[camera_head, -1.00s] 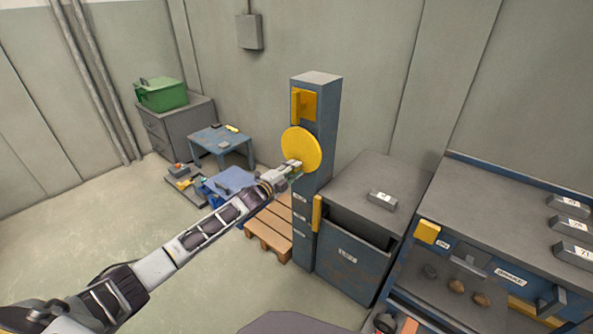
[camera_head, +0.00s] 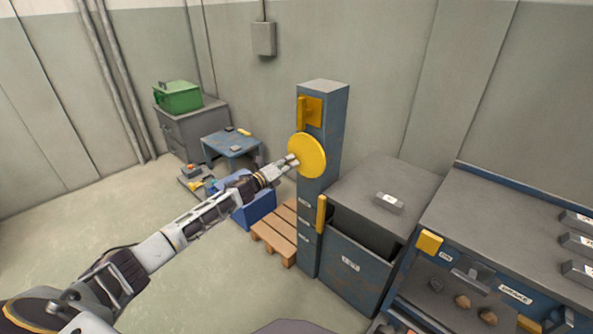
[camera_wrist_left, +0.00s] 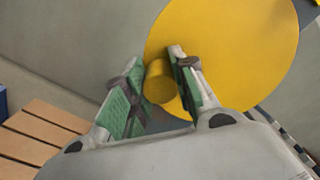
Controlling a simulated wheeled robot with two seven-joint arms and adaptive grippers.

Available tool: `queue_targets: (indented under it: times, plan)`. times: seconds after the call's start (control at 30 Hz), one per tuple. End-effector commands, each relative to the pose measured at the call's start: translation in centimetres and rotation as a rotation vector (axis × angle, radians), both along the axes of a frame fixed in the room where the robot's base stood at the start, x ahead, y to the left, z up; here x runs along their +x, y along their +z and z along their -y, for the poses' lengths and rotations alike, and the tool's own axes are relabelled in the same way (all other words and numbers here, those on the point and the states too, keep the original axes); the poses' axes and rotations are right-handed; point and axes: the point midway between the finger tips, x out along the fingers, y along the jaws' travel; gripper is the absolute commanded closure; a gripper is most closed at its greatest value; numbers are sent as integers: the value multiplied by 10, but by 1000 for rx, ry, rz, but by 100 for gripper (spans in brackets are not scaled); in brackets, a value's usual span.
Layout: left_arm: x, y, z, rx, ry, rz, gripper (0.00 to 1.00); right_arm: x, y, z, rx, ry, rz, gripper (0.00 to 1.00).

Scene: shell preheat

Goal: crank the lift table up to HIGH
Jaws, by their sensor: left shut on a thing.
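A round yellow crank disc (camera_head: 311,156) is mounted on a tall blue-grey column (camera_head: 327,130). My left gripper (camera_head: 291,161) is at the disc's left side in the head view. In the left wrist view its green-lined fingers (camera_wrist_left: 160,90) are shut around a short yellow knob (camera_wrist_left: 160,83) on the disc's face. Small labels (camera_head: 303,220) run down the column, too small to read, with an upright yellow piece (camera_head: 321,214) beside them. A blue-grey cabinet with a grey top (camera_head: 360,190) stands right of the column. My right gripper is out of view.
A wooden pallet (camera_head: 275,232) lies left of the column's foot. Behind my left arm are a blue bin (camera_head: 258,208) and a small blue table (camera_head: 229,144). A grey block (camera_head: 389,202) sits on the cabinet top. A workbench (camera_head: 510,220) fills the right. The floor at left is clear.

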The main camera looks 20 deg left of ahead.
Motion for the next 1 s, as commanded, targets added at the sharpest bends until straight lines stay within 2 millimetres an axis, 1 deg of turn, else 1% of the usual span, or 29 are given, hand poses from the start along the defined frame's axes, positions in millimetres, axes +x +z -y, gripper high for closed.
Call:
queue_targets:
  times: [0.03,0.1,0.4,0.6,0.97,1.0]
  plan:
    - [1,2,-7,41,6,15,100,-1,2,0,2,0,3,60]
    - [2,6,-11,92,5,33,100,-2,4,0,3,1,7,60]
    - [3,17,-18,241,4,88,100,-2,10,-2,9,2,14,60]
    - [4,20,-19,275,4,101,100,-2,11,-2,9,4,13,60]
    - [4,21,-19,277,6,103,100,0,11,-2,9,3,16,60]
    - [4,22,-19,277,5,104,70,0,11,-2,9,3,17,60]
